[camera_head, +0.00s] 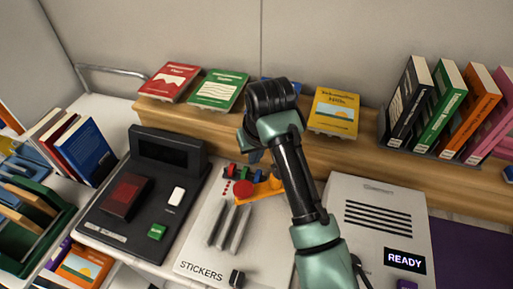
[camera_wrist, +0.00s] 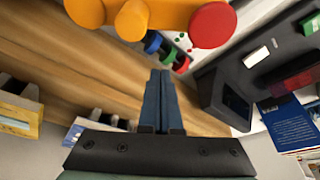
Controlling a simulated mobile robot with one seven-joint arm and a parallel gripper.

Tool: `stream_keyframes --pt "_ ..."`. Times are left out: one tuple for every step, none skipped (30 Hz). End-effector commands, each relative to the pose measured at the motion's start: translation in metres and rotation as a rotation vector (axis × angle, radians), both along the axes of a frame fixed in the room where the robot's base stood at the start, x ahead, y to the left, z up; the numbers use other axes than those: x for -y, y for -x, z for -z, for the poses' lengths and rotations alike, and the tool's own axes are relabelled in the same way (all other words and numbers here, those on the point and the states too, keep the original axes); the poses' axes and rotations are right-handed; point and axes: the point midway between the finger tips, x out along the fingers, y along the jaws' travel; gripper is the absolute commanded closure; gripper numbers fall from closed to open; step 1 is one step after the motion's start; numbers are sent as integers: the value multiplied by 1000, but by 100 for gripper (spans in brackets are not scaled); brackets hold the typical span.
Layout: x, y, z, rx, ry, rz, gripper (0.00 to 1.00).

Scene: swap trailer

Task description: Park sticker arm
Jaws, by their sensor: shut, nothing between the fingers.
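The orange sticker arm (camera_head: 268,187) lies over the upper part of the white STICKERS panel (camera_head: 200,250), beside my arm. Its round red end (camera_head: 243,189) points left. In the wrist view the orange arm (camera_wrist: 140,18) and its red end (camera_wrist: 212,25) cross the top, large and near. My gripper (camera_wrist: 160,75) is shut and empty, its dark fingertips pointing toward the orange arm with a visible gap.
Blue, green and red pieces (camera_head: 231,171) sit at the panel's top edge. A black terminal (camera_head: 140,195) stands left, a grey machine reading READY (camera_head: 375,225) right. A wooden shelf (camera_head: 290,145) with books runs behind. Upright books (camera_head: 405,100) stand at right.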

Motion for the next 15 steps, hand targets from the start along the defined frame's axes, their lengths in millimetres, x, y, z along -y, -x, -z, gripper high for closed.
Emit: stream_keyframes --pt "-1 -2 11 -4 1 0 100" --pt "-1 -4 16 -5 1 0 100" --pt "-2 -7 23 -3 1 0 100" --pt "-3 -8 28 -4 1 0 100" --pt "-3 -9 32 -3 2 0 100" --pt "0 -3 28 1 -1 2 100" --pt "1 1 27 2 -1 1 100" --pt "2 4 28 2 -1 2 100" --pt "3 9 28 1 -1 1 100" --pt "3 11 27 2 -1 1 100" --pt "5 14 27 2 -1 2 100" --pt "6 18 28 1 -1 1 100" --pt "6 20 28 2 0 1 100" --pt "7 22 28 2 0 1 100" --pt "8 24 27 2 0 0 100"
